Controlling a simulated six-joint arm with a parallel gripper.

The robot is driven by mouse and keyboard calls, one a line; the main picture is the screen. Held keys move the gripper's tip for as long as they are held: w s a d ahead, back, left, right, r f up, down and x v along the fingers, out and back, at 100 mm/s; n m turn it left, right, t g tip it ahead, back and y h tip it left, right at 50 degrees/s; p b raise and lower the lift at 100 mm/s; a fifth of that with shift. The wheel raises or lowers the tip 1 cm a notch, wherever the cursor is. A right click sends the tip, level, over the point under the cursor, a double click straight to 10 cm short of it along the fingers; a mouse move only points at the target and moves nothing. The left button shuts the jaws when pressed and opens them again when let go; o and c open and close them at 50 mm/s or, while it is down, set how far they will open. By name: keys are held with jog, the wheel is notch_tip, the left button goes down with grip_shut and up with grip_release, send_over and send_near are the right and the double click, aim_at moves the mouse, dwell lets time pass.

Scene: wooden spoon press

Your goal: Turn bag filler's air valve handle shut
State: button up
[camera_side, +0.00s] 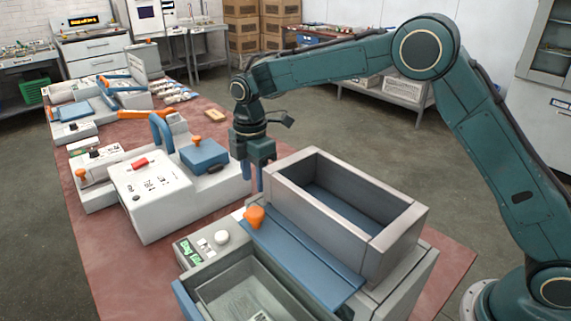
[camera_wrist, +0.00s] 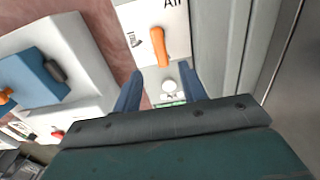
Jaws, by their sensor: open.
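The bag filler's air valve handle is a short orange lever (camera_wrist: 158,47) on a white plate marked "Air" in the wrist view. It lies nearly lengthwise in that picture, one end tilted slightly. In the side view the handle (camera_side: 254,217) shows as an orange piece at the hopper's left foot. My gripper (camera_side: 252,183) points down above and behind it, beside the hopper's far corner. In the wrist view my gripper's blue fingers (camera_wrist: 157,74) are apart with nothing between them, and the handle shows beyond their tips, not touched.
The open grey hopper (camera_side: 300,172) stands close right of my gripper. A white knob (camera_side: 221,237) and a green display (camera_side: 193,251) sit by the handle. A white machine with a blue block (camera_side: 204,155) stands left. More machines line the red table behind.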

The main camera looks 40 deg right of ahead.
notch_tip(320, 180, down, 9)
jog(key=shift+r, duration=0.2)
dwell(0.4)
grip_shut()
